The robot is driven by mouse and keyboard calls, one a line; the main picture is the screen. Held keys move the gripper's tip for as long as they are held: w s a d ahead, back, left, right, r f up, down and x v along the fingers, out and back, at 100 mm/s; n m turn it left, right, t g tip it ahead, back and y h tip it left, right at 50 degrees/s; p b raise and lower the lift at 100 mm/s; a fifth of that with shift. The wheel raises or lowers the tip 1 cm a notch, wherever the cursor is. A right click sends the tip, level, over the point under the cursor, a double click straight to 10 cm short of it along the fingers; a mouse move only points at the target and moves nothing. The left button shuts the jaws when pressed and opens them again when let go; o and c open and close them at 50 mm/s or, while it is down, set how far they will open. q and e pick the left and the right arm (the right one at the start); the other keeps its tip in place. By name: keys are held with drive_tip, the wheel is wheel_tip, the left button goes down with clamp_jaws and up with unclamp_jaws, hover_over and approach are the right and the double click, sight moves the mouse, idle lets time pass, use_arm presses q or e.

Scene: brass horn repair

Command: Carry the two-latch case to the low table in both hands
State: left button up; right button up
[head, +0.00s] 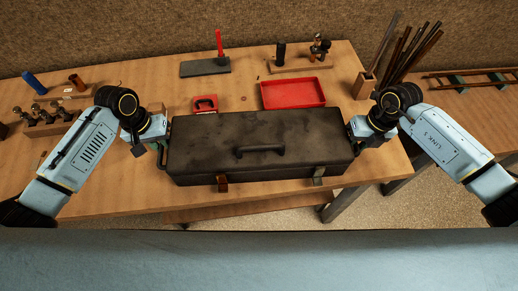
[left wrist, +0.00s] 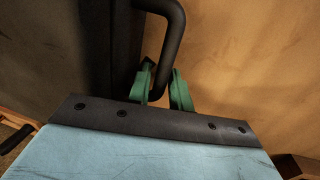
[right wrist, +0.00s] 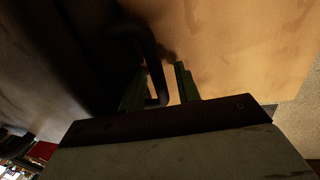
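The dark two-latch case (head: 225,145) lies level near the front edge of the workbench (head: 130,205), lid shut, with a top handle and two front latches, one brownish and one paler. My left gripper (head: 154,150) is at its left end; in the left wrist view its green fingers (left wrist: 162,92) close on the black side handle (left wrist: 171,45). My right gripper (head: 357,135) is at the right end; in the right wrist view its fingers (right wrist: 159,88) stand either side of the other side handle (right wrist: 152,60), with a narrow gap showing beside the bar.
Behind the case are a red tray (head: 293,93), a small red box (head: 205,103) and a red-handled hammer on a grey slab (head: 203,67). Metal parts (head: 45,118) stand left. Rods (head: 408,52) stand right. A lower wooden board (head: 250,208) shows beneath the bench front.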

use_arm(q)
drive_tip(key=shift+c, duration=0.4)
use_arm(e)
drive_tip(key=shift+c, duration=0.4)
use_arm(q)
drive_tip(key=shift+c, duration=1.3)
use_arm(e)
drive_tip(key=shift+c, duration=1.3)
use_arm(q)
clamp_jaws()
use_arm(e)
clamp_jaws()
use_arm(q)
drive_tip(key=shift+w+r, duration=0.1)
use_arm(e)
drive_tip(key=shift+w+r, duration=0.1)
